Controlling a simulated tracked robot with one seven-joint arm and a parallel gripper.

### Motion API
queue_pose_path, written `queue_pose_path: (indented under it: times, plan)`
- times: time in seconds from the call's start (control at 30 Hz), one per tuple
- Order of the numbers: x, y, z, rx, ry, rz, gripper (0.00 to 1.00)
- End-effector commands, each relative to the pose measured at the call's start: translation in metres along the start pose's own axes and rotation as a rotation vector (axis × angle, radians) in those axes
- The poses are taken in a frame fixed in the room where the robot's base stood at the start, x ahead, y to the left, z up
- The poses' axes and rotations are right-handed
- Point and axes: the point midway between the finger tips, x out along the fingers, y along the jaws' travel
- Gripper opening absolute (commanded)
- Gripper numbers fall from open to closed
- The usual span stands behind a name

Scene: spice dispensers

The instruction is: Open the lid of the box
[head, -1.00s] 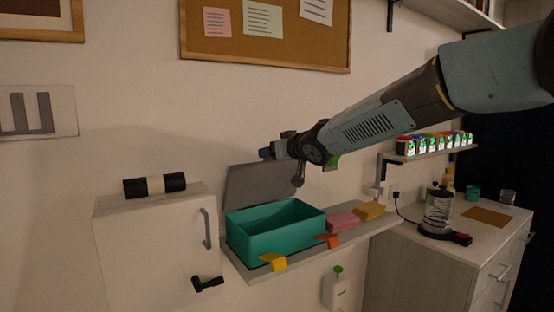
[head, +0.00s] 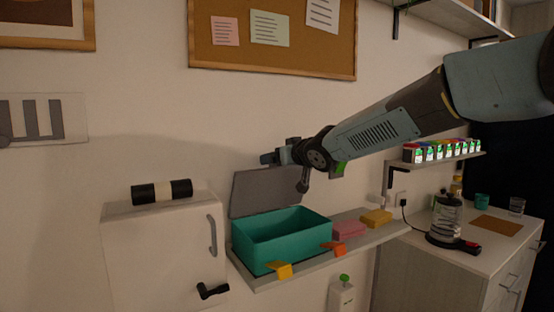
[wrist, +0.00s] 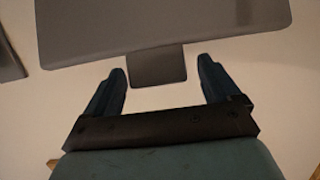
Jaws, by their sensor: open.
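The box (head: 281,248) is an open-topped teal container on a wall shelf. Its grey lid (head: 262,195) stands up at the back edge, near the wall, leaving the inside exposed. In the wrist view the lid (wrist: 160,30) is a grey panel across the top, with a small tab (wrist: 157,68) on its lower edge. My gripper (head: 266,158) is above the lid's upper edge in the head view. In the wrist view my gripper (wrist: 164,82) is open, its fingers on either side of the tab with gaps. It holds nothing.
The shelf (head: 372,237) also holds a pink block (head: 349,230) and a yellow block (head: 376,218). A white cabinet (head: 160,255) stands left of the box. A counter (head: 440,245) with a glass jug is to the right.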

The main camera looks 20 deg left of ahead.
Motion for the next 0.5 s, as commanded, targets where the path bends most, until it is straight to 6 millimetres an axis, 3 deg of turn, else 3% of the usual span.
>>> queue_pose_path:
  times: [0.27,0.5]
  plan:
    - [-0.007,0.002,0.000,0.001,0.000,0.002,0.89]
    - [-0.027,0.003,0.000,0.000,0.000,0.004,0.89]
